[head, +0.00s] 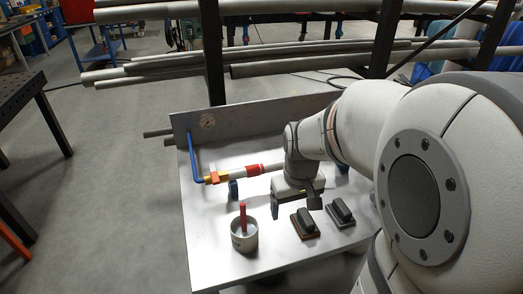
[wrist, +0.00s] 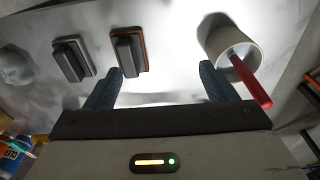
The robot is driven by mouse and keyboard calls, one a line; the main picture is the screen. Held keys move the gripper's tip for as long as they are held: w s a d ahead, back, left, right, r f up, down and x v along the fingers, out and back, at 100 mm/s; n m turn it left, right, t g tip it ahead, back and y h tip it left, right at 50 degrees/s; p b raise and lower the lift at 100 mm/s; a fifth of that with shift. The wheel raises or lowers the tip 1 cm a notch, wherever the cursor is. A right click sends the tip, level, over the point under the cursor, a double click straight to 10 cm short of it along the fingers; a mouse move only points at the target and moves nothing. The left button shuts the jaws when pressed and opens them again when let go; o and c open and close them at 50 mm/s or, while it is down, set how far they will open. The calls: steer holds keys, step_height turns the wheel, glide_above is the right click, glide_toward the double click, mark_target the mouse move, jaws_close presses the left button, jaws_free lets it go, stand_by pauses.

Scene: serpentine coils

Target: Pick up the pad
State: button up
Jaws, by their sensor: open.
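Two dark pads with raised grips lie on the pale metal work surface (head: 215,262). One pad (head: 305,224) has an orange-brown base edge; it also shows in the wrist view (wrist: 128,50). The other pad (head: 340,212) has a grey base and lies to its right; the wrist view shows it on the left (wrist: 73,58). My gripper (head: 296,203) is open and empty, just behind the pads in the head view. In the wrist view my fingers (wrist: 162,75) are spread, with the orange-edged pad beyond the left fingertip. Bare surface shows between them.
A pale cup (head: 244,238) with a red-handled tool (head: 243,217) stands left of the pads, near the right finger in the wrist view (wrist: 228,45). The surface's front left is clear.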

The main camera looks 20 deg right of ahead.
steer(key=g+p, duration=0.1)
steer(key=p, duration=0.1)
glide_above(306, 216)
step_height(306, 216, down, 4)
steer(key=shift+d+r, duration=0.1)
steer(key=shift+d+f, duration=0.2)
steer(key=shift+f, duration=0.05)
steer(key=f, duration=0.5)
steer(key=f+p, duration=0.1)
steer(key=f, duration=0.1)
steer(key=shift+a+f, duration=0.25)
steer(key=shift+f, duration=0.15)
steer(key=shift+s, duration=0.1)
steer(key=c, duration=1.1)
